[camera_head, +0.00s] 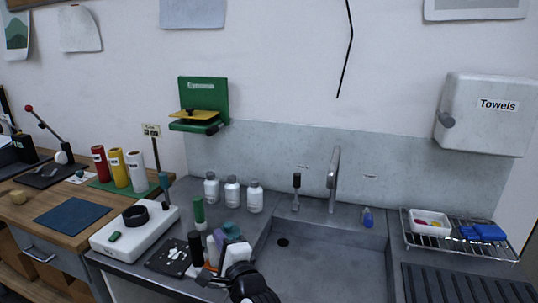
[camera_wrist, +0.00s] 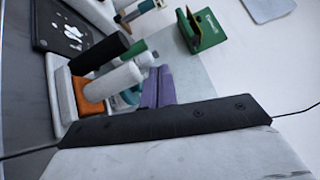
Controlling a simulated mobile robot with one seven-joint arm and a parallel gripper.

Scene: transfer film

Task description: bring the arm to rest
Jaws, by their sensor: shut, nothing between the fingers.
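My gripper (camera_head: 236,254) shows at the bottom centre of the head view, with a white body and black arm parts below it. It is over the counter at the front left of the sink, close to a cluster of small bottles and tools. It is shut, with nothing seen held in it. The fingertips are too small and overlapped to make out clearly. In the wrist view a dark bar and a pale grey surface fill the lower part, and the bottle cluster lies beyond them.
The sink (camera_head: 330,262) is right of my gripper, with a faucet (camera_head: 334,180) behind it. Three white bottles (camera_head: 232,190) stand at the back. A black tray (camera_head: 168,257) and a white device (camera_head: 133,232) are to the left. A wire rack (camera_head: 480,247) is at the right.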

